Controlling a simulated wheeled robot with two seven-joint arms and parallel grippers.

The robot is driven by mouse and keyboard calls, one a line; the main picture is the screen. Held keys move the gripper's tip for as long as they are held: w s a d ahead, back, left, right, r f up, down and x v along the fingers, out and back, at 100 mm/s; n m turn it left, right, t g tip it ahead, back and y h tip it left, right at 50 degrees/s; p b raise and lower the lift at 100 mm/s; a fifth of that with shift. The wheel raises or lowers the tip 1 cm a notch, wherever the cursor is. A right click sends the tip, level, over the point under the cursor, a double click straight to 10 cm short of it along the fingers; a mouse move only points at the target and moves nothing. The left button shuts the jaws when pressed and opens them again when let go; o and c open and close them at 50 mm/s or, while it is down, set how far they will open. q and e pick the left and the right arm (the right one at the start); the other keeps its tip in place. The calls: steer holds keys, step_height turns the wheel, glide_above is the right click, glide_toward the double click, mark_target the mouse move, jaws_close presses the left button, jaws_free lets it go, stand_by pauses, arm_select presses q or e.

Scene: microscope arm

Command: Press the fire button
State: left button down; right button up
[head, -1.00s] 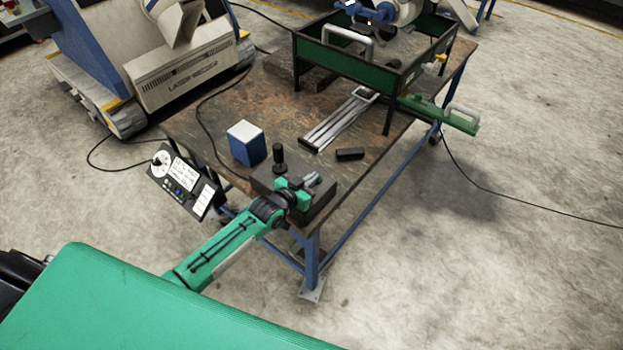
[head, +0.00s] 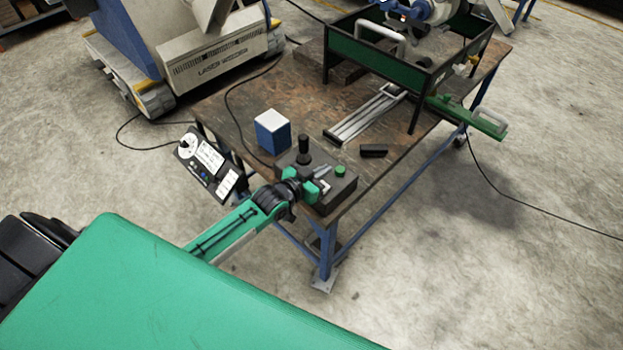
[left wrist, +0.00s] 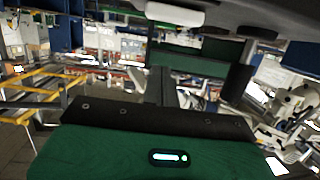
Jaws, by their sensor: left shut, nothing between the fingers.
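A dark control box (head: 343,192) sits on the near corner of the workbench. It carries a black upright joystick (head: 303,151) on its left part and a round green button (head: 341,171) on its right part. My left gripper (head: 323,179) is shut and empty over the box, just left of the green button. I cannot tell whether its tips touch the box top. In the left wrist view, the gripper's shut fingers (left wrist: 162,88) point away from its green body, and a black upright shape, likely the joystick (left wrist: 237,83), stands to their right. My right gripper is not in view.
The workbench (head: 238,103) holds a blue and white box (head: 272,134), a small black block (head: 373,151), a metal rail (head: 365,117) and a green-walled frame (head: 355,48). A tilted control panel (head: 208,165) hangs at the bench's left edge.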

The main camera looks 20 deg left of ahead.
arm_select(q)
steer(key=v, duration=0.3)
steer(key=shift+s+a+b, duration=0.15)
steer(key=shift+s+b, duration=0.2)
steer(key=shift+b, duration=0.05)
steer(key=shift+s+a+r, duration=0.1)
steer(key=shift+s+r, duration=0.15)
steer(key=shift+s, duration=0.1)
